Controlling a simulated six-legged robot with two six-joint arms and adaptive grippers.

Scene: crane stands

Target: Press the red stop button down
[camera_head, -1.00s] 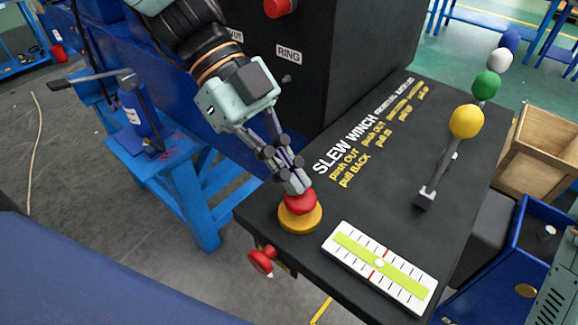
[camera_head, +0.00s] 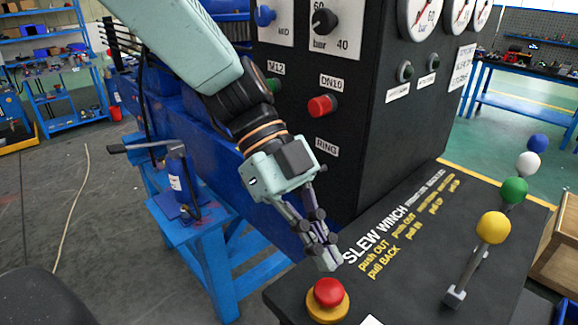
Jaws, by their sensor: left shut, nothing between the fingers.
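The red stop button (camera_head: 327,291) is a round red cap on a yellow base (camera_head: 328,312), at the near left corner of the black console top (camera_head: 390,290). My left gripper (camera_head: 329,262) comes down from the upper left with its fingers shut and empty. Its fingertips are just above and behind the red cap in the picture, with a small gap between them. My right gripper is not in the view.
Levers with yellow (camera_head: 493,227), green (camera_head: 514,190), white and blue knobs stand on the console's right. A black panel (camera_head: 330,130) with gauges and a red knob (camera_head: 322,105) rises behind. A blue stand (camera_head: 215,250) with a bottle is left.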

